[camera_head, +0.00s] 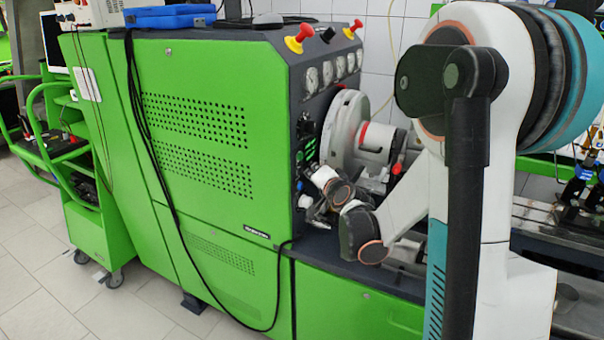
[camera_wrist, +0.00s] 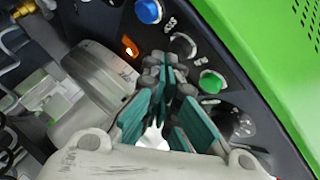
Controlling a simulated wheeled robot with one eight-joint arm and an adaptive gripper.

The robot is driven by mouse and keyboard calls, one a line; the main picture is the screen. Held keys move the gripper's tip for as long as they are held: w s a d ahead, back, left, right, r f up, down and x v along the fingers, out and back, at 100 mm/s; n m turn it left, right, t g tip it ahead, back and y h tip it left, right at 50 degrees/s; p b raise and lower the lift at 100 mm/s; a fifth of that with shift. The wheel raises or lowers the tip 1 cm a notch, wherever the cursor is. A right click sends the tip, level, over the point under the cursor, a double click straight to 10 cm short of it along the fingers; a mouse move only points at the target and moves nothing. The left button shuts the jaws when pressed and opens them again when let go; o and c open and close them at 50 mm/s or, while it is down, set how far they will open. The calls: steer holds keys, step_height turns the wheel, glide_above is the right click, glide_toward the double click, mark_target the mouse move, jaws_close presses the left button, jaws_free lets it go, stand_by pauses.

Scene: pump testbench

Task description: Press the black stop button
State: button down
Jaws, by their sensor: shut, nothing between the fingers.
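A round dark button with a pale ring (camera_wrist: 183,46), which looks like the black stop button, sits on the dark control panel between a blue button (camera_wrist: 149,11) and a green button (camera_wrist: 211,82). My gripper (camera_wrist: 168,74) is shut and empty, with teal pads on its fingers. Its tips appear just below the dark button in the wrist view; I cannot tell whether they touch the panel. In the head view my gripper (camera_head: 312,208) is small, close to the side panel of the green bench (camera_head: 210,150). The stop button cannot be made out there.
An orange-lit switch (camera_wrist: 130,47) and a large dark knob (camera_wrist: 236,122) flank the buttons. A grey cylindrical machine part (camera_wrist: 97,84) lies left of my gripper; its round housing (camera_head: 347,130) shows in the head view. Red mushroom buttons (camera_head: 299,38) top the bench.

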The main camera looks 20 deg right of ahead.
steer(key=shift+s+d, duration=0.2)
steer(key=shift+s, duration=0.15)
steer(key=s+d, duration=0.1)
steer(key=s, duration=0.1)
steer(key=s+d, duration=0.2)
stand_by(0.5)
stand_by(0.7)
